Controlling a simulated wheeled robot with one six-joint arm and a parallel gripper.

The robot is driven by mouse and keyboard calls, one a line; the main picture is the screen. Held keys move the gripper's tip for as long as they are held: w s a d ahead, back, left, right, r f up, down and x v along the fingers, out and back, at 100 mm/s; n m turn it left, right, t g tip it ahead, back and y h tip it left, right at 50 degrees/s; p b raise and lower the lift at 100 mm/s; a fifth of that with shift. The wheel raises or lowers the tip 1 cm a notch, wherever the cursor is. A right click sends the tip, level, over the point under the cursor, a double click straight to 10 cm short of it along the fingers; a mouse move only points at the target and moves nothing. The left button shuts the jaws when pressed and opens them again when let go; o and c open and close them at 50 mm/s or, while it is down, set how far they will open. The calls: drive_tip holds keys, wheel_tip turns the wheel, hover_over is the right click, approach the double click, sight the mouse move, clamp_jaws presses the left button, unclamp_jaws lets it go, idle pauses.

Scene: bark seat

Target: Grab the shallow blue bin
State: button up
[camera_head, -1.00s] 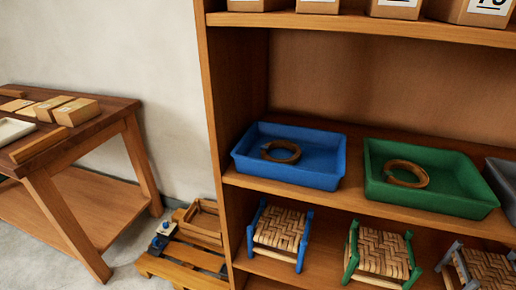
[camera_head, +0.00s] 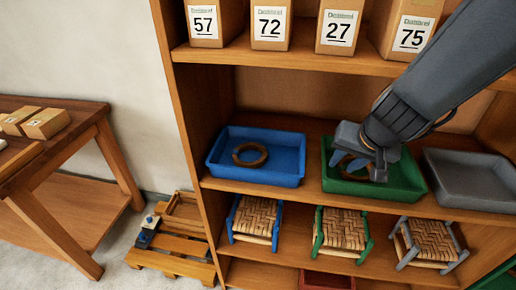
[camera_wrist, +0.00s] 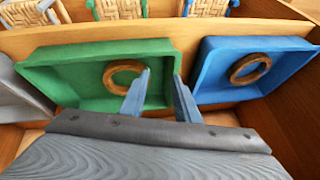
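The shallow blue bin (camera_head: 284,161) stands on the middle shelf at its left end, with a brown ring (camera_head: 250,155) lying in it. In the wrist view the blue bin (camera_wrist: 211,75) is at the right, upside down to the head view. My gripper (camera_head: 368,172) is over the green bin (camera_head: 406,178), right of the blue bin. In the wrist view its two fingers (camera_wrist: 160,88) are apart with nothing between them, near the green bin's edge beside the blue bin. My gripper hides part of the green bin and its ring in the head view.
A grey bin (camera_head: 470,177) stands right of the green one. Numbered boxes (camera_head: 270,24) sit on the shelf above. Small woven stools (camera_head: 257,219) stand on the shelf below. A wooden table (camera_head: 62,150) and a pallet (camera_head: 172,262) are at the left.

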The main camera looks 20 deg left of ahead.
drive_tip(key=t+p, duration=0.1)
approach(302, 160)
drive_tip(key=x, duration=0.3)
drive_tip(key=shift+w+a+f+h, duration=0.3)
drive_tip(key=shift+a+f+h, duration=0.1)
drive_tip(key=shift+f, duration=0.3)
drive_tip(key=shift+b+x, duration=2.2)
drive_tip(key=shift+x, duration=1.1)
drive_tip(key=shift+w+r, duration=0.15)
